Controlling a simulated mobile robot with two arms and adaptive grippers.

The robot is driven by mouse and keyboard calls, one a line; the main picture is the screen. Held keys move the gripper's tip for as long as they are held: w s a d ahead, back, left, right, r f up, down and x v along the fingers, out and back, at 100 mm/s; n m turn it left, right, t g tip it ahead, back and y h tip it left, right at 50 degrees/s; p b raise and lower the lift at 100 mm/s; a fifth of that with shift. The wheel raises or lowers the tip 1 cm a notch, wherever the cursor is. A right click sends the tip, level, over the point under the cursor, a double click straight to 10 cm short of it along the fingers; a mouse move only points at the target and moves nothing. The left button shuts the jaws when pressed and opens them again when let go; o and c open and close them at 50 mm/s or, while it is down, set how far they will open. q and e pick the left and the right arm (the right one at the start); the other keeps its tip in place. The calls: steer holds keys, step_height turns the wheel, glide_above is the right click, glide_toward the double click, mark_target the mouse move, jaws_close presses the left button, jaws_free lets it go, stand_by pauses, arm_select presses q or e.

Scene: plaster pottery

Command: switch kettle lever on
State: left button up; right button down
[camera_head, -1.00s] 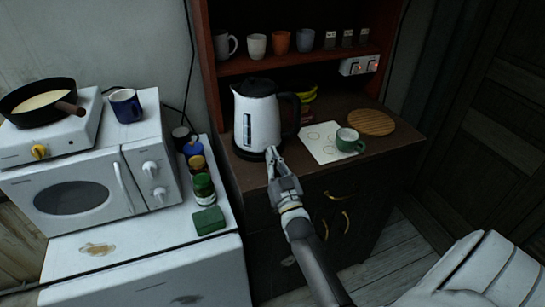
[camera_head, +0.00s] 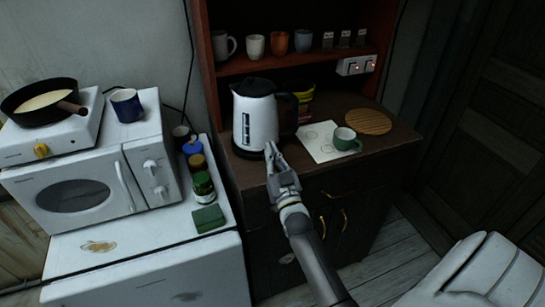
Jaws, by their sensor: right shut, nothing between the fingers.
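The kettle (camera_head: 257,120) is white with a black lid, black handle and dark base. It stands upright on the dark wooden cabinet top, left of the white paper sheet. My right gripper (camera_head: 272,149) is shut and empty, with its tips at the lower front of the kettle, near its base. I cannot tell whether the tips touch it. The kettle's lever is not clearly visible; the gripper tips cover part of the base there. My left gripper is not in view.
A green mug (camera_head: 345,139) stands on the white sheet (camera_head: 318,150), beside a round wooden board (camera_head: 368,122). Cups and small jars line the red-brown shelf (camera_head: 290,60) above. A power strip (camera_head: 356,65) is at the shelf's right. Jars (camera_head: 203,184) and a microwave (camera_head: 95,182) are at left.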

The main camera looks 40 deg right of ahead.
arm_select(q)
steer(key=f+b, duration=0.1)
steer(key=b, duration=0.1)
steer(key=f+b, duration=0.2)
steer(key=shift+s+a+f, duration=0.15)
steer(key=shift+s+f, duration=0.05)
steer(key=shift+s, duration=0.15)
arm_select(e)
steer(key=f+v, duration=0.1)
steer(key=v, duration=0.9)
steer(key=shift+w, duration=0.25)
steer(key=shift+f, duration=0.1)
